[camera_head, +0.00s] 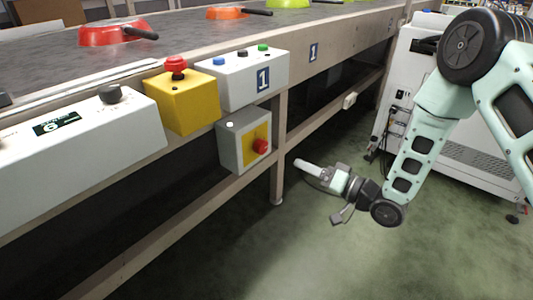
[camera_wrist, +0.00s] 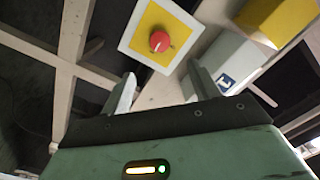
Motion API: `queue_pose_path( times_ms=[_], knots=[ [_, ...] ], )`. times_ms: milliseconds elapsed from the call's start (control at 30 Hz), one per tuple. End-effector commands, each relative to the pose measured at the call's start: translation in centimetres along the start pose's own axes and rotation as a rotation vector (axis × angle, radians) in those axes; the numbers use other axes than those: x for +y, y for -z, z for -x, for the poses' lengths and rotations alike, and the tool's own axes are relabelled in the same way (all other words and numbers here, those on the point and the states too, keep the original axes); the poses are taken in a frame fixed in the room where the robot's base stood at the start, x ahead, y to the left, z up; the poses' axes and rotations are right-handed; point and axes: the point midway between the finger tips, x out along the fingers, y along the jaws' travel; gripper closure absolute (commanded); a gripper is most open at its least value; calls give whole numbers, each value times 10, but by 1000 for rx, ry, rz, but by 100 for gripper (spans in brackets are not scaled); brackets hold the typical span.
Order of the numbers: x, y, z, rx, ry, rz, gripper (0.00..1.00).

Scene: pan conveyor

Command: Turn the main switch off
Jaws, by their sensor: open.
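The main switch (camera_head: 261,146) is a round red knob on a yellow plate, on the front of a grey box (camera_head: 232,150) below the conveyor edge. In the wrist view the red knob (camera_wrist: 160,41) lies ahead of the fingertips, roughly between them in the picture. A pale mark shows on its face. My gripper (camera_wrist: 160,74) is open and empty, its two fingers apart. In the head view my gripper (camera_head: 318,178) is to the right of the switch box and slightly lower, with a visible gap between them.
Above the switch are a yellow box (camera_head: 185,105) with a red button and a white box (camera_head: 237,80) with several buttons. A control panel (camera_head: 80,155) is at left. Pans stand on the conveyor (camera_head: 180,50). A frame leg (camera_head: 278,150) stands beside the switch box. Open floor lies right.

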Motion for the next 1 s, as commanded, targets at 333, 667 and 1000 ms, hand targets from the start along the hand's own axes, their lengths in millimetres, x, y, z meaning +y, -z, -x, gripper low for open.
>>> queue_pose_path(
  times_ms=[333,667,1000],
  knots=[
    [2,-3,-75,-1,2,4,39],
    [1,-1,-128,1,0,4,39],
    [0,0,-139,-1,-2,2,39]
  ],
)
